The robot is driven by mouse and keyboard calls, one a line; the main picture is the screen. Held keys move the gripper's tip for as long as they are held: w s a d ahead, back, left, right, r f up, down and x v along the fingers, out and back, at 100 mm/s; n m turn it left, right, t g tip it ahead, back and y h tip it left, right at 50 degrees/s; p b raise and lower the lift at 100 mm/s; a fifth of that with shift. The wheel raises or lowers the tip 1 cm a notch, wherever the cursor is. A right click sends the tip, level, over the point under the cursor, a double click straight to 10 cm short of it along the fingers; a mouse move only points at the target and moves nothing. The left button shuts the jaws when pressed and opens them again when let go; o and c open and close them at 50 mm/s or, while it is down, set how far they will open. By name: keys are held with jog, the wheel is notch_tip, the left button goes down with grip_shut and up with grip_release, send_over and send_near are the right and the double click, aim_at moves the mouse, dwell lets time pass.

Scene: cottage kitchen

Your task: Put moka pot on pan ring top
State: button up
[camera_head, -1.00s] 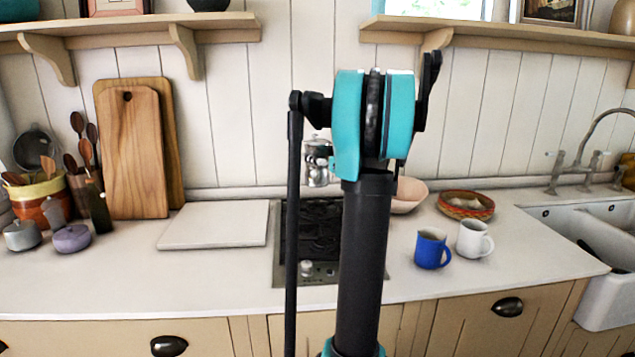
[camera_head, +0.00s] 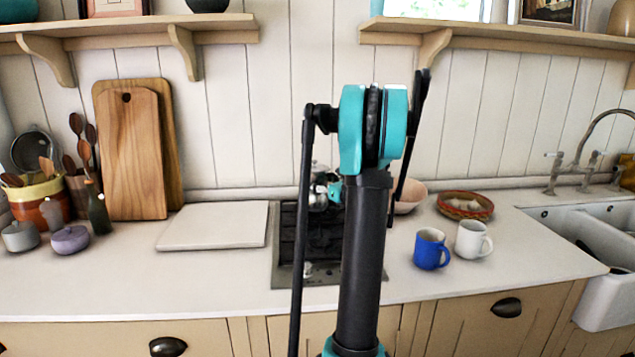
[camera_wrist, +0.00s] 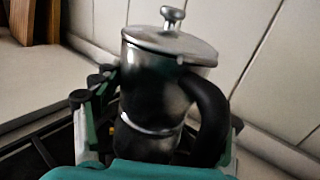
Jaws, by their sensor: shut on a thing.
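The silver moka pot (camera_wrist: 165,85), with a knobbed lid and a black handle, stands roughly upright in the wrist view. My gripper (camera_wrist: 158,122) is shut around its body, with fingers at the left and right. In the head view the moka pot (camera_head: 318,198) shows only in part beside my arm, in front of or over the back of the dark hob (camera_head: 290,245), which has black pan rings. My arm hides much of the hob. I cannot tell whether the pot's base touches the rings.
A white board (camera_head: 213,226) lies left of the hob. A blue mug (camera_head: 430,250), a white mug (camera_head: 470,238), a pink bowl (camera_head: 408,197) and a woven basket (camera_head: 465,206) stand to the right. Wooden boards (camera_head: 132,160) lean on the wall. Shelves hang above.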

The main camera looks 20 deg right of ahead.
jog(key=o, duration=1.9)
jog(key=shift+f, duration=0.1)
jog(key=shift+s+d, duration=0.15)
jog(key=shift+s, duration=0.2)
jog(key=v, duration=1.1)
jog(key=shift+s, duration=0.1)
